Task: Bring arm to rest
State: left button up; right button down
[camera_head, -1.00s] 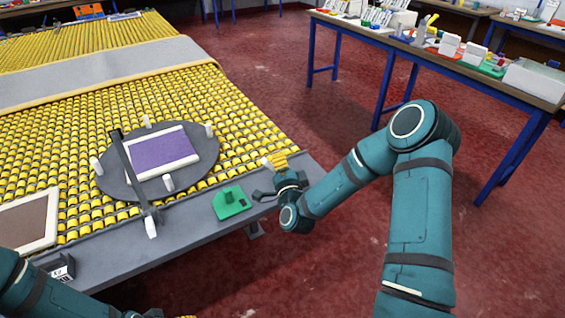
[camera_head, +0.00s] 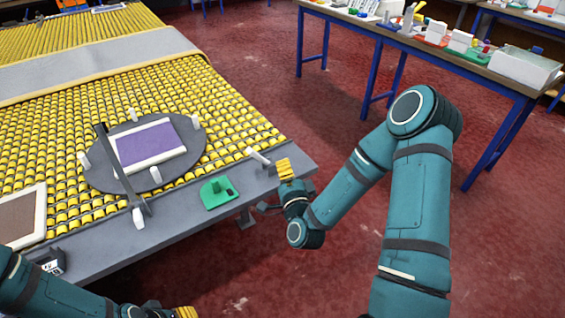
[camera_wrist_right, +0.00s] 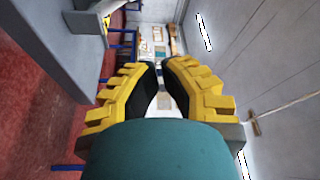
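My right gripper (camera_head: 284,168) has yellow ribbed fingers and is just off the table's right front corner, pointing away from me, with nothing in it. In the right wrist view its fingers (camera_wrist_right: 160,72) show a narrow gap with the background visible through it. The right arm is bent at a raised elbow over the floor. My left gripper (camera_head: 187,312) is at the bottom edge, mostly cut off; its opening is hidden.
A roller table (camera_head: 190,222) bears a dark oval plate with a purple, white-edged rug piece (camera_head: 146,144), a green block (camera_head: 217,192) and a white handle-like piece (camera_head: 258,157) by the corner. A blue-legged workbench (camera_head: 440,65) stands right. Red floor between is clear.

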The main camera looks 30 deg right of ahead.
dwell(0.4)
jog(key=s+a+f+n+g+y, duration=0.3)
jog(key=a+f+n+g+y, duration=0.5)
jog(key=a+f, duration=0.4)
jog(key=s+a+f+n+g, duration=0.3)
jog(key=s+f+n+g, duration=0.1)
jog(key=s, duration=0.3)
jog(key=s+a+f+n+g, duration=0.3)
jog(key=s+f+n+g, duration=0.1)
jog(key=s, duration=0.3)
jog(key=shift+s+a+g, duration=0.15)
jog(key=shift+s+g, duration=0.25)
